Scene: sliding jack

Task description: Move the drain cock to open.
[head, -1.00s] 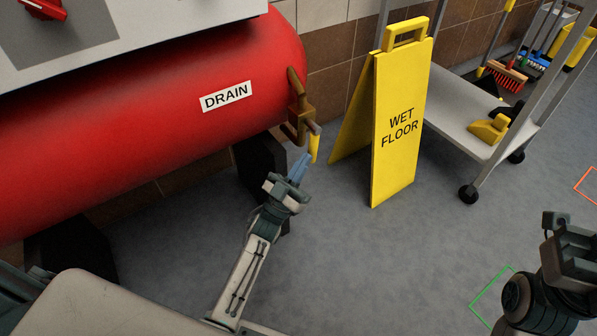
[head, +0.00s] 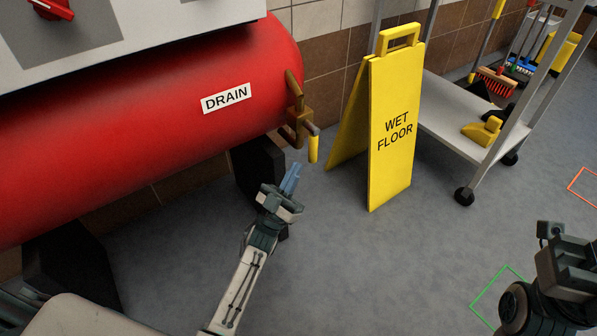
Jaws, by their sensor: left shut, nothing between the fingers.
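The drain cock (head: 300,124) is a brass fitting at the right end of the red tank (head: 150,110), beside a white DRAIN label (head: 226,98). Its yellow handle (head: 313,149) hangs straight down from a grey stub on the fitting's right side. My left gripper (head: 292,173) is shut and empty, its blue fingers pointing up, below and left of the handle and apart from it. My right gripper (head: 552,232) is at the right edge, away from the tank; its fingers are not clear.
A yellow wet floor sign (head: 392,135) stands right of the cock. A grey wheeled cart (head: 455,115) is behind it. A dark tank support (head: 260,170) stands behind my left gripper. Grey floor is clear in the middle right.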

